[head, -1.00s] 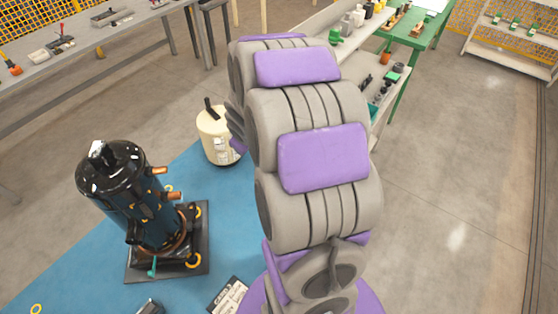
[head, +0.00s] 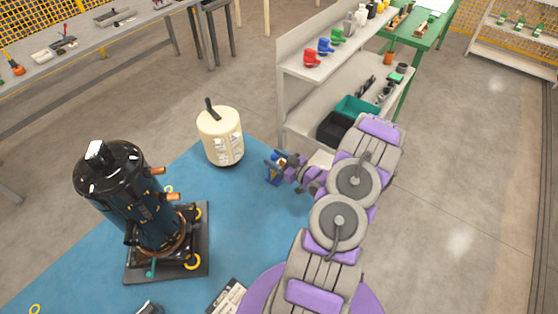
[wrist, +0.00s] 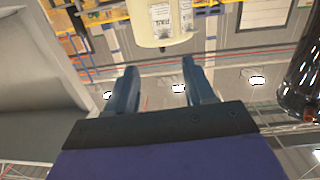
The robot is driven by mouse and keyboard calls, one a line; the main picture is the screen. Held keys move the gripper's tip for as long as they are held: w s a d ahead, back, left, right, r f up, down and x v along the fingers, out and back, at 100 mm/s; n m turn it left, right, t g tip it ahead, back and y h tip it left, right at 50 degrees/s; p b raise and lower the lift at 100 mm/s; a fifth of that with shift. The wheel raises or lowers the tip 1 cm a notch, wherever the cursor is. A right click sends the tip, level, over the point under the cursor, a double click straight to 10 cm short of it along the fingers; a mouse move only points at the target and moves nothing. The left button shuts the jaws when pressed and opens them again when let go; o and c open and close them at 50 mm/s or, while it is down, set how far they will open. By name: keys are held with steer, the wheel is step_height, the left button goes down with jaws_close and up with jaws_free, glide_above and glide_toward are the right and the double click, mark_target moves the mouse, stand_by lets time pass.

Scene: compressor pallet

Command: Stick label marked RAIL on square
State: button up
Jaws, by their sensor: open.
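A cream canister (head: 220,125) with a black handle stands on the blue mat and carries several white labels (head: 228,147). In the wrist view the canister (wrist: 145,30) shows at the top, with a label (wrist: 185,15) whose print seems to read RAIL. My gripper (head: 273,165) is right of the canister, apart from it. In the wrist view my gripper (wrist: 158,88) is open with nothing between its blue fingers. A dark compressor (head: 125,190) stands on a black base at the left. I cannot clearly make out the square.
A grey shelf (head: 290,100) with red, blue and green items stands behind my arm. A black bin (head: 334,130) and a teal bin (head: 358,108) sit on its lower level. The blue mat (head: 240,215) is clear between compressor and arm.

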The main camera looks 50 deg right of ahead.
steer(key=s, duration=0.1)
steer(key=b, duration=0.3)
glide_toward(234, 133)
steer(key=shift+t, duration=0.4)
steer(key=w, duration=0.4)
steer(key=w+f, duration=0.1)
steer(key=w, duration=0.1)
steer(key=shift+s, duration=0.1)
jaws_close()
stand_by(0.4)
